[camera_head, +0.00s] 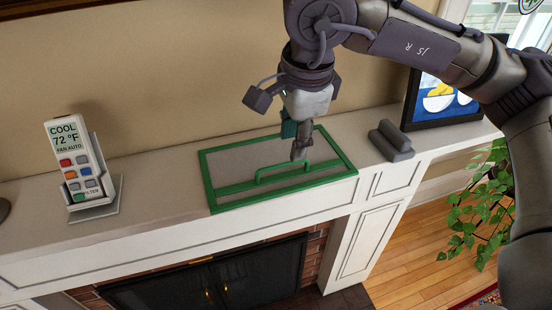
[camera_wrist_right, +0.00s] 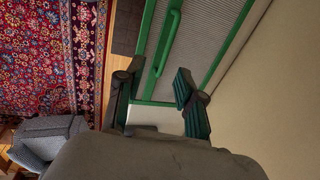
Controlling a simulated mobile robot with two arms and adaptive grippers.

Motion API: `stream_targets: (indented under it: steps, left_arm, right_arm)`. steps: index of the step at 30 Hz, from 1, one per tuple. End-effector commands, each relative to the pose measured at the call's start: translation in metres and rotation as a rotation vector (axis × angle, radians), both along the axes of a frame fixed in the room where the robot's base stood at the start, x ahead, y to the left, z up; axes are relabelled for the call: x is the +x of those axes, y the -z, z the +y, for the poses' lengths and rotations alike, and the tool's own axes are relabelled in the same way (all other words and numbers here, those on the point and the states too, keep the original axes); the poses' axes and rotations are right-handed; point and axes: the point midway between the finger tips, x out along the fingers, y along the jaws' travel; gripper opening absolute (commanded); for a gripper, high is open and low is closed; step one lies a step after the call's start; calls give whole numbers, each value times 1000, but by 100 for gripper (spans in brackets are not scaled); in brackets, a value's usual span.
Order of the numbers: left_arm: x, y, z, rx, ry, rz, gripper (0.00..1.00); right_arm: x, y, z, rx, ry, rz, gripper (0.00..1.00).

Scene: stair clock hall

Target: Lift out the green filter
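The green filter (camera_head: 240,162) is a flat rectangle with a green frame and a grey ribbed face. It lies on the mantel in the head view and shows at the top of the right wrist view (camera_wrist_right: 205,38). Its raised green handle (camera_head: 283,169) runs along the near side; it also shows in the wrist view (camera_wrist_right: 168,42). My right gripper (camera_head: 296,142) is over the filter's right part, close to the handle's right end. Whether a finger touches the filter cannot be told. My left gripper is not in view.
A grey block-shaped object (camera_head: 391,143) and a framed picture (camera_head: 440,102) stand to the right. Below is a fireplace (camera_head: 215,280). A plant (camera_head: 485,205) is at the lower right.

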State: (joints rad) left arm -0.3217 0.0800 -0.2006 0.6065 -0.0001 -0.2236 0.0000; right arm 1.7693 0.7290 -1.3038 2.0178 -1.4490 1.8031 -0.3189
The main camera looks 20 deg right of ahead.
Motion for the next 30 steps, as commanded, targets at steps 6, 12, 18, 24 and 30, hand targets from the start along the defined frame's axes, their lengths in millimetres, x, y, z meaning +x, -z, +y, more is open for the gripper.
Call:
stream_targets:
  steps: [6,12,18,24,30]
  left_arm:
    - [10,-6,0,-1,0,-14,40]
    - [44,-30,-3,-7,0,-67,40]
    - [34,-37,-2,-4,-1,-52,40]
    - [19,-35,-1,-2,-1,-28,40]
    - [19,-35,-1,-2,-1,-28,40]
  right_arm:
    - [4,19,1,1,-1,2,37]
    - [10,38,-1,0,0,6,37]
    - [16,65,-1,2,-1,3,37]
    - [17,70,-1,2,-1,0,37]
    - [17,70,-1,2,0,1,17]
